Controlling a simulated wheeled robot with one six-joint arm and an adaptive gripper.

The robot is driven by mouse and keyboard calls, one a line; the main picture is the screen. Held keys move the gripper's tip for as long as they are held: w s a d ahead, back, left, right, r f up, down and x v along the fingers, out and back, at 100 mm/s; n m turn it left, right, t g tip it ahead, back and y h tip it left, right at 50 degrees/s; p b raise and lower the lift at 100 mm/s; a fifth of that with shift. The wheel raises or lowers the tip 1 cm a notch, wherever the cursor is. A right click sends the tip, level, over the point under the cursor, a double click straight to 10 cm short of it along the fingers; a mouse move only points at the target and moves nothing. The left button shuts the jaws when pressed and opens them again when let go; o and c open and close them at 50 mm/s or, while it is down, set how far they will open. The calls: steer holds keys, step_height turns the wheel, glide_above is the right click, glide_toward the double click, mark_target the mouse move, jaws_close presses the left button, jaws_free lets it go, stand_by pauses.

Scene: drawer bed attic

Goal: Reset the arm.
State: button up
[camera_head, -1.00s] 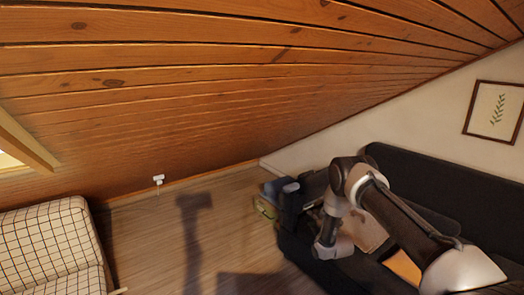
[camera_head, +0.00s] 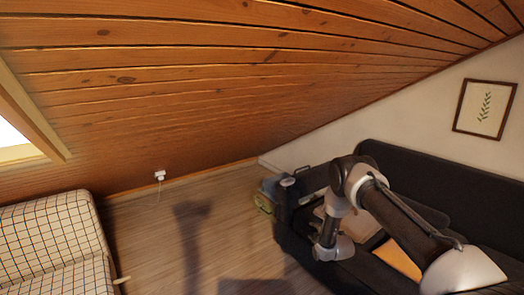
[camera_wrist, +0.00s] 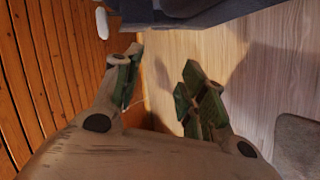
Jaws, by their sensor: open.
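My arm (camera_head: 405,215) reaches in from the lower right of the head view and bends down beside the dark sofa. In the wrist view my gripper (camera_wrist: 160,85) is tan with green finger pads. Its two fingers stand apart with nothing held between them. Wooden floor and the foot of the plank wall show past the fingertips. In the head view the gripper is hard to make out against the sofa.
A dark sofa (camera_head: 465,205) stands on the right, with an orange item (camera_head: 399,261) on it. A checked sofa (camera_head: 50,240) is at left. Bare wooden floor (camera_head: 150,235) lies between them. The plank ceiling (camera_head: 200,90) slopes low. A framed picture (camera_head: 485,108) hangs at right.

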steer(key=s+d+f+m+g+h, duration=0.1)
steer(key=s+d+f+m+g, duration=0.1)
steer(key=s+f+m+g, duration=0.45)
steer(key=s+d+r+g, duration=0.1)
steer(key=s+r, duration=0.1)
steer(key=s, duration=0.5)
steer(key=s+d+r+m, duration=0.2)
steer(key=s+r+m, duration=0.1)
steer(key=s+r, duration=1.1)
steer(key=s+d+r+m+h, duration=0.1)
steer(key=s+d+r+m, duration=0.2)
steer(key=s+r, duration=1.1)
steer(key=s+d+r+m+g, duration=0.1)
steer(key=s+d+r+m, duration=0.2)
steer(key=s+r, duration=1.1)
step_height(320, 180, up, 14)
steer(key=shift+d+r+m+h, duration=0.15)
steer(key=shift+m+h, duration=0.25)
steer(key=shift+m, duration=0.85)
